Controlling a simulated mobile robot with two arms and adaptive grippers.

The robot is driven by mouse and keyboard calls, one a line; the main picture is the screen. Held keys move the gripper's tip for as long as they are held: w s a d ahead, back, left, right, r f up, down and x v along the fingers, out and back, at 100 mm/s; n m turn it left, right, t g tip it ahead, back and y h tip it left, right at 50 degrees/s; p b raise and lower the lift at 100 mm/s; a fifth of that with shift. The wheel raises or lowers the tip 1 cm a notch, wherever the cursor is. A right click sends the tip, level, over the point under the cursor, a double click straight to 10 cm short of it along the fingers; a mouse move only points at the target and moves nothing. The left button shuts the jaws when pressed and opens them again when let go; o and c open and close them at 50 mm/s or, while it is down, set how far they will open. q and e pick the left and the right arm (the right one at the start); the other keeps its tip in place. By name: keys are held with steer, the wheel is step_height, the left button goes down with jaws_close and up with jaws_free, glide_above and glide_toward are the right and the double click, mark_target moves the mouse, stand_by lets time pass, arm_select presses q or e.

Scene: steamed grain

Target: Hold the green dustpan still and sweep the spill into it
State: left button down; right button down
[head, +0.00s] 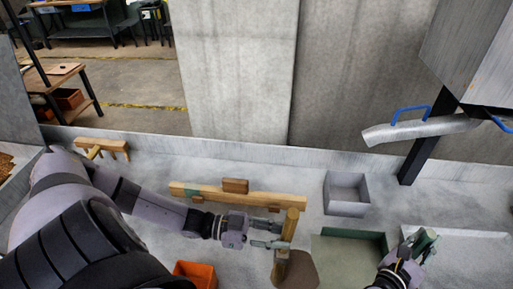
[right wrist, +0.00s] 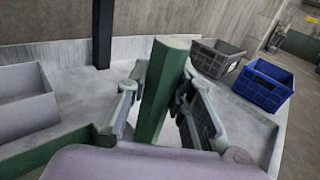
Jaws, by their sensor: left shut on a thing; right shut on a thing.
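The green dustpan (head: 383,237) lies on the pale worktop at the lower right, its green wall at the back. My right gripper (head: 422,244) is shut on its upright green handle, which also shows between the fingers in the right wrist view (right wrist: 160,88). My left gripper (head: 276,235) is shut on an upright wooden brush handle (head: 291,222), left of the dustpan. A brown rounded patch (head: 300,270) lies at the foot of the handle, beside the pan's left edge. I cannot tell whether it is spill or brush head.
A grey open box (head: 347,194) stands behind the dustpan. A wooden bar (head: 240,195) lies behind my left gripper. An orange bin (head: 197,274) is at the front. A metal chute (head: 420,130) hangs at right. A dark grey crate (right wrist: 217,57) and blue crate (right wrist: 262,86) stand beyond my right gripper.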

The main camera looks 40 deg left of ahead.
arm_select(q)
steer(key=r+x, duration=0.2)
steer(key=x, duration=1.5)
steer(key=shift+s+a+r, duration=0.1)
steer(key=shift+r, duration=1.3)
steer(key=shift+s+a+r, duration=0.1)
steer(key=shift+s+r, duration=0.05)
steer(key=shift+r, duration=1.3)
arm_select(e)
steer(key=c, duration=1.3)
jaws_free()
steer(key=s, duration=0.4)
steer(key=s+a, duration=0.1)
steer(key=s, duration=0.3)
steer(key=s+a, duration=0.1)
steer(key=s, duration=0.2)
steer(key=shift+s+a, duration=0.15)
steer(key=shift+s, duration=0.25)
